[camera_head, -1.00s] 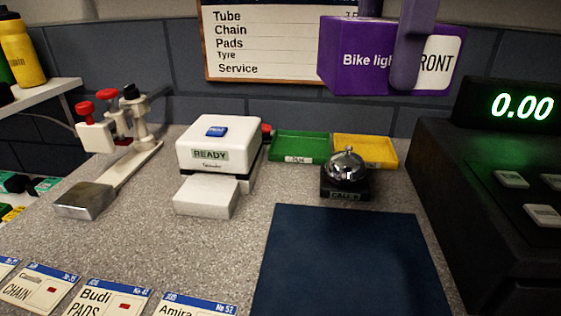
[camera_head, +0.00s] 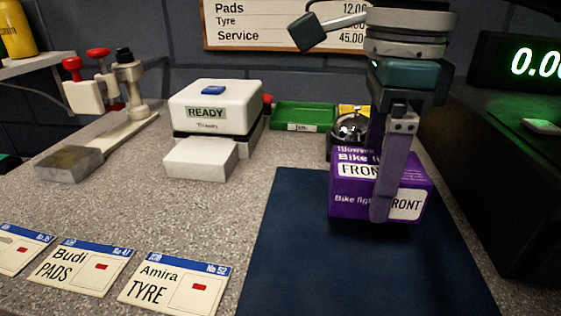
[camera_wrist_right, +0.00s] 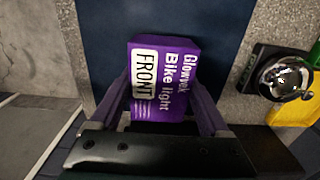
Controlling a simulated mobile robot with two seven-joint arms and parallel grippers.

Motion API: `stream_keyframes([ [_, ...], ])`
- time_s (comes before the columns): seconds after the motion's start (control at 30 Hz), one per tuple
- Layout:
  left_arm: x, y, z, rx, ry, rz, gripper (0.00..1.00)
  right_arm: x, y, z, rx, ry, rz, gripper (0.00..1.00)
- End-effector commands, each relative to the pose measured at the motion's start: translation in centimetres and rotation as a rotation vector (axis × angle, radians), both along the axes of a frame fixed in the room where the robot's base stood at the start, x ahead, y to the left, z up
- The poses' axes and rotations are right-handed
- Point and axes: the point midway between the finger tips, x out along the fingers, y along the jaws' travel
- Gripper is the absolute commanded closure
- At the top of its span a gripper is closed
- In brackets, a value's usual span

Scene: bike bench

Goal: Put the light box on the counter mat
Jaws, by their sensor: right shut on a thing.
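The light box (camera_head: 347,205) is a purple carton with a white "FRONT" label and "Bike light" lettering. It is upright at the back right part of the dark blue counter mat (camera_head: 300,255). My right gripper (camera_head: 385,185) comes down from above and is shut on the box, with one finger across its near face. In the right wrist view the box (camera_wrist_right: 180,75) sits between both fingers with the mat (camera_wrist_right: 108,25) behind it. I cannot tell whether its underside touches the mat. My left gripper is not in view.
A call bell (camera_head: 350,125) stands just behind the box. A green tray (camera_head: 303,115) and a yellow tray are behind it. The dark till (camera_head: 490,180) is close on the right. A white printer (camera_head: 213,110) and several job cards (camera_head: 175,283) are left of the mat.

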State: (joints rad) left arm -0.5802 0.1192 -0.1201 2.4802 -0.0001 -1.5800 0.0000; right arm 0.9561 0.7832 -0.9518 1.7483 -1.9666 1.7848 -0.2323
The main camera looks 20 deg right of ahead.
Motion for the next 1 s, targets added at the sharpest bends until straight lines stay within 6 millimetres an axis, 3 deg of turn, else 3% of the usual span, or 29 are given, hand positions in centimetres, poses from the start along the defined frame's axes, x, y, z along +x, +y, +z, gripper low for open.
stream_keyframes([
  [0.33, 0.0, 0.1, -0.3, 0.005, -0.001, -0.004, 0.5, 0.0, 0.0, -4.4, 0.0, 0.001, 0.0, 0.81],
  [0.73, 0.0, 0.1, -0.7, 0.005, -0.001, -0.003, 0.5, 0.0, 0.0, -5.1, -0.001, -0.001, 0.001, 0.81],
  [0.77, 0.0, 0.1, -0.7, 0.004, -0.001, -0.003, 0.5, 0.0, 0.0, -5.1, -0.001, -0.001, 0.001, 0.19],
  [0.93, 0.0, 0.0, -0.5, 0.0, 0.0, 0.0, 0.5, 0.0, 0.0, -5.0, -0.001, -0.001, 0.0, 0.0],
  [1.0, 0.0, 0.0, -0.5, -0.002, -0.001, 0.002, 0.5, 0.0, 0.0, -5.0, -0.001, -0.001, 0.0, 0.0],
])
